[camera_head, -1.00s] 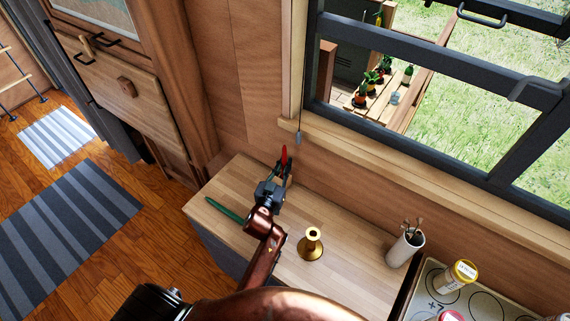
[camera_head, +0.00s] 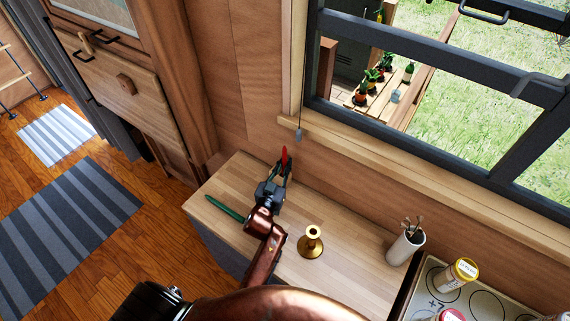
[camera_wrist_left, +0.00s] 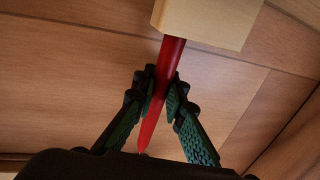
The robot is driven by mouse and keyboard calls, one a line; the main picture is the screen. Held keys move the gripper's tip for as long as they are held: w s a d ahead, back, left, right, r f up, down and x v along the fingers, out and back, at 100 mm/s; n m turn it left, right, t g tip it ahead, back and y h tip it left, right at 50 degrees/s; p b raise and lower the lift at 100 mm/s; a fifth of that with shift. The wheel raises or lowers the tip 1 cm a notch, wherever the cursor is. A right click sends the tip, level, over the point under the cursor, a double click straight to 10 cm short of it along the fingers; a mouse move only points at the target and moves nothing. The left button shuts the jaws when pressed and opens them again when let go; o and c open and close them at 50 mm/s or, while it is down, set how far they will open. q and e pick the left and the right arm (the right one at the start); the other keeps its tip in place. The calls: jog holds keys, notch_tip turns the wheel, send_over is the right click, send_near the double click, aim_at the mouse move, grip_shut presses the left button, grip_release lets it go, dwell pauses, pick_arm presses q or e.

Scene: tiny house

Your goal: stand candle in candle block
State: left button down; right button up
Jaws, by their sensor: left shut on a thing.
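A red candle (camera_head: 284,156) is held in my left gripper (camera_head: 281,170) near the wall, above the far part of the wooden counter. In the left wrist view the red candle (camera_wrist_left: 163,88) runs between the two dark green fingers (camera_wrist_left: 164,97), which are shut on it. A brass candle holder (camera_head: 311,243) stands upright on the counter, to the right of my left gripper and apart from it; its top opening looks empty. A green candle (camera_head: 224,208) lies on the counter to the left. No separate candle block shows in the head view. My right gripper is not in view.
A light wooden corner (camera_wrist_left: 207,18), perhaps the window sill's (camera_head: 340,145), overlaps the candle's upper end in the wrist view; contact is unclear. A white cup with utensils (camera_head: 404,247) and a stove (camera_head: 480,300) with jars are at right.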

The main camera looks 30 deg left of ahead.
aim_at(284, 148)
pick_arm(q)
jog(key=c, duration=1.9)
grip_release()
notch_tip(284, 148, up, 10)
